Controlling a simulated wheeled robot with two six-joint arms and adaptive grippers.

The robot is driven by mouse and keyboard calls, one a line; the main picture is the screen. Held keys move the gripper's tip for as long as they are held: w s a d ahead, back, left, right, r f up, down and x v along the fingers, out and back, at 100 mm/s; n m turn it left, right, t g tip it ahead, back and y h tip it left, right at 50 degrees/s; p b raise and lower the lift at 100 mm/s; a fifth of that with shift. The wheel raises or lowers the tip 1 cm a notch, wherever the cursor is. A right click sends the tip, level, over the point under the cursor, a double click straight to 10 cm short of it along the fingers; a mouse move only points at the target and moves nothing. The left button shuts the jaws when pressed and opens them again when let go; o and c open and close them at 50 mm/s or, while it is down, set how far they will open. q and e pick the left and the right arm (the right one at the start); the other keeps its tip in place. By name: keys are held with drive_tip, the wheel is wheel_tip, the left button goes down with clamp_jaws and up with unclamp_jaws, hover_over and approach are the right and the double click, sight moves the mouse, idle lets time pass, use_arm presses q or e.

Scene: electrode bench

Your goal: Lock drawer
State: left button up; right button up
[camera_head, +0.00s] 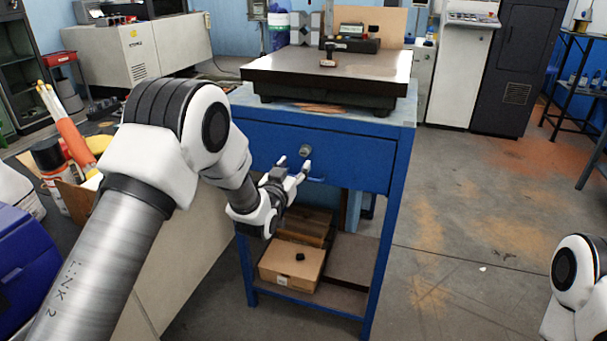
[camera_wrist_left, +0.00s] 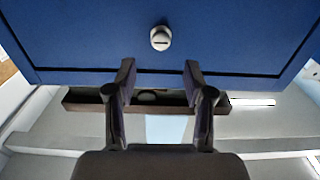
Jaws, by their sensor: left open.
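The blue drawer (camera_head: 346,160) is in the blue bench under the dark slab, and its front looks flush with the frame. A round metal lock (camera_head: 305,150) sits on the drawer front. In the left wrist view the lock (camera_wrist_left: 160,38) shows a slot lying about level, just beyond the fingertips. My left gripper (camera_head: 294,172) is in front of the drawer, a little below the lock. In the left wrist view my left gripper (camera_wrist_left: 160,75) is open and empty, its fingers apart below the lock. My right gripper is out of view.
A cardboard box (camera_head: 291,266) stands on the bench's lower shelf. The dark slab (camera_head: 330,72) on top carries instruments. Orange and white tubes and a spray can (camera_head: 48,160) stand at left. Open floor (camera_head: 455,230) lies to the right of the bench.

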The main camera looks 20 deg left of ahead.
sight(303, 154)
use_arm(q)
drive_tip(key=w, duration=0.7)
drive_tip(key=shift+w+d+f, duration=0.1)
drive_tip(key=shift+w+f, duration=0.05)
drive_tip(key=shift+w, duration=0.05)
clamp_jaws()
